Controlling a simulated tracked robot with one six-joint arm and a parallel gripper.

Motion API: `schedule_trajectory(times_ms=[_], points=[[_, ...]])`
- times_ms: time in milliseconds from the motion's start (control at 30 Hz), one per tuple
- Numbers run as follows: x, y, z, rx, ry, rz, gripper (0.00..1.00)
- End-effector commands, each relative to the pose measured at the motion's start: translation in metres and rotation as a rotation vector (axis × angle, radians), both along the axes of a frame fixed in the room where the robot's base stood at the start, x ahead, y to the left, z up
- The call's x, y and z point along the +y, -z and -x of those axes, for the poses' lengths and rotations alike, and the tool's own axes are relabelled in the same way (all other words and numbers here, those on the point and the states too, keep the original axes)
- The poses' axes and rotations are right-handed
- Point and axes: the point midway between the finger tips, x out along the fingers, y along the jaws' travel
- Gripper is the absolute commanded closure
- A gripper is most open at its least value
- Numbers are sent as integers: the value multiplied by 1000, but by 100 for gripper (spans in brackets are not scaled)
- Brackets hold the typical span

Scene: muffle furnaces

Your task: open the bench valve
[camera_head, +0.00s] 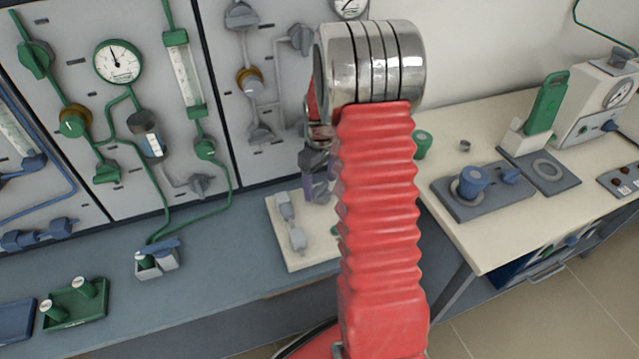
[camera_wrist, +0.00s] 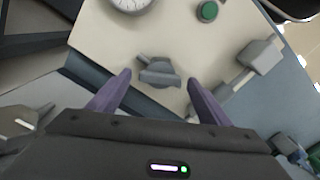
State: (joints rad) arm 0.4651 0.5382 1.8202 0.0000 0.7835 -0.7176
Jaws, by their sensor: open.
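The bench valve (camera_wrist: 158,72) shows in the wrist view as a grey knob with a bar-shaped handle on a cream plate (camera_wrist: 120,45). My gripper (camera_wrist: 158,78) is open, with its two purple fingers on either side of the valve handle in the picture. Clear gaps show between the handle and both fingertips; I cannot tell how far above it they are. In the head view the plate (camera_head: 279,217) lies on the blue-grey bench, and my gripper (camera_head: 317,189) is over it. My red arm hides part of the plate, and I cannot make out the valve there.
On the plate are a white gauge (camera_wrist: 131,4), a green button (camera_wrist: 207,11) and grey pipe fittings (camera_wrist: 259,57). A panel of valves and gauges (camera_head: 140,90) stands behind the bench. A green tray (camera_head: 76,306) sits at left. A cream table (camera_head: 465,230) is at right.

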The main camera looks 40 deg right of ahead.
Motion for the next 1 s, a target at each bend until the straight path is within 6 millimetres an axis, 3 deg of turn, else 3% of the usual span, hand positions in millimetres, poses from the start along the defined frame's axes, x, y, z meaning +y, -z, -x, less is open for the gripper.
schedule_trajectory(times_ms=[333,900,1000], points=[[0,3,0,0,0,0,28],[-1,3,0,0,1,1,68],[2,3,0,0,1,0,69]])
